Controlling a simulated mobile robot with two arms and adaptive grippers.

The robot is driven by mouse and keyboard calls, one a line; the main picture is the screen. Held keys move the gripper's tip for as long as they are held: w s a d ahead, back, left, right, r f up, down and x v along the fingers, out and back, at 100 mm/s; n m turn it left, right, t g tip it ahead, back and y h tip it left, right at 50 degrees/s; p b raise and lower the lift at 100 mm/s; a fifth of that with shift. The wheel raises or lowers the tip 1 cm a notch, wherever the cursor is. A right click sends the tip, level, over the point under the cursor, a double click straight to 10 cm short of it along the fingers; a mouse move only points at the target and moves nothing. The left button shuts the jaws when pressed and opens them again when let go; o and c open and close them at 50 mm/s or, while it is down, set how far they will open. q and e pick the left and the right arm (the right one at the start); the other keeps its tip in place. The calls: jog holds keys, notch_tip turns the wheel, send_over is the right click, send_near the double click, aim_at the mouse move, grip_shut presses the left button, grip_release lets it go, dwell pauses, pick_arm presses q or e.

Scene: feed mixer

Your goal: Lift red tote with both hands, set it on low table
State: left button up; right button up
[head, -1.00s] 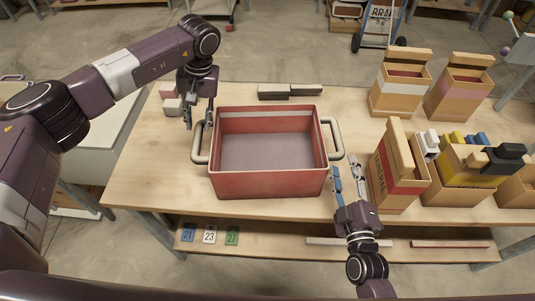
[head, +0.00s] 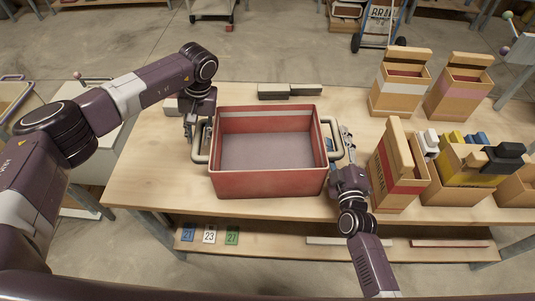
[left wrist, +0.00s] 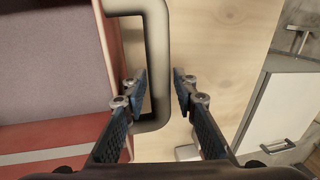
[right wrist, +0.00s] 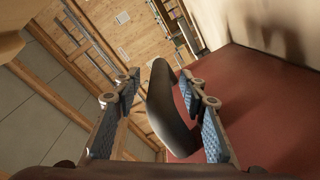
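The red tote (head: 268,190), open and apparently empty, sits on the wooden workbench (head: 150,185). It has a grey handle at each end. My left gripper (head: 201,134) is at the left handle. In the left wrist view its open fingers (left wrist: 160,83) are either side of the handle bar (left wrist: 155,50). My right gripper (head: 346,142) is at the right handle. In the right wrist view its open fingers (right wrist: 160,92) straddle the dark handle (right wrist: 170,110), with the red tote wall (right wrist: 245,100) beside them. I cannot clearly pick out the low table.
Cardboard boxes (head: 393,175) stand close to the tote's right, with more boxes (head: 400,88) behind. Dark bars (head: 288,92) lie behind the tote. A grey cabinet-like unit (left wrist: 290,110) stands off the bench's left end. Numbered cards (head: 209,234) show on the lower shelf.

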pick_arm(q)
jog(key=c, duration=0.5)
pick_arm(e)
jog(key=c, duration=0.5)
pick_arm(q)
grip_shut()
pick_arm(e)
grip_shut()
